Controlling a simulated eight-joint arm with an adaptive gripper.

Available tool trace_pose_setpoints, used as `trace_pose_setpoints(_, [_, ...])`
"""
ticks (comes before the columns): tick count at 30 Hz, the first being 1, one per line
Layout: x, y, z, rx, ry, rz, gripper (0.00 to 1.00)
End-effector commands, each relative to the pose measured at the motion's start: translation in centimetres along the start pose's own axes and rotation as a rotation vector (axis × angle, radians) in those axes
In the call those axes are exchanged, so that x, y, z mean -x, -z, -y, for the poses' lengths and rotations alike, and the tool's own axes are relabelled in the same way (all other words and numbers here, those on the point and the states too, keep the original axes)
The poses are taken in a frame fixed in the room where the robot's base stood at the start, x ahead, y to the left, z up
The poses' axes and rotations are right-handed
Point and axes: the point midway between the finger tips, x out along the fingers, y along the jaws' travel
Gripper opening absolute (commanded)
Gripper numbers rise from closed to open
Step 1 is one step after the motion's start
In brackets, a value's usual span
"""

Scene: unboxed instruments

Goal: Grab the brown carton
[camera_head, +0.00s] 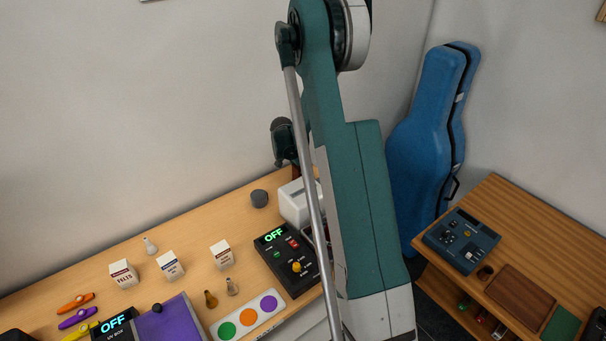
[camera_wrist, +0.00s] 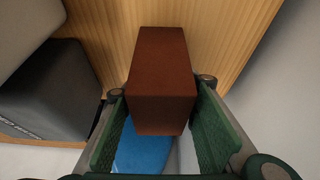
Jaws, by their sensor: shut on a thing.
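The brown carton (camera_wrist: 161,75) is a plain reddish-brown box in the middle of the wrist view. My gripper (camera_wrist: 162,112) has its green-padded fingers on the left and right sides of the carton's near end, shut on it. The far part of the carton extends beyond the fingertips over a wooden surface. I cannot tell whether it touches that surface.
A dark grey box (camera_wrist: 48,92) is left of the carton. A blue instrument case (camera_head: 428,135) leans at the wall behind a side table (camera_head: 492,203).

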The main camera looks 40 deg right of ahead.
Motion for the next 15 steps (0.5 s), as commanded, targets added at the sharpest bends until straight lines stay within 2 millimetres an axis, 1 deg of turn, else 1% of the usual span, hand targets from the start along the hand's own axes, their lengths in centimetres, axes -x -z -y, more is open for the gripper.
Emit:
trace_pose_setpoints(8, [0.4,0.2,0.0,0.000,0.000,0.000,0.17])
trace_pose_setpoints(11, [0.9,0.4,0.0,0.000,0.000,0.000,0.17])
trace_pose_setpoints(15, [2.0,0.8,0.0,0.000,0.000,0.000,0.17])
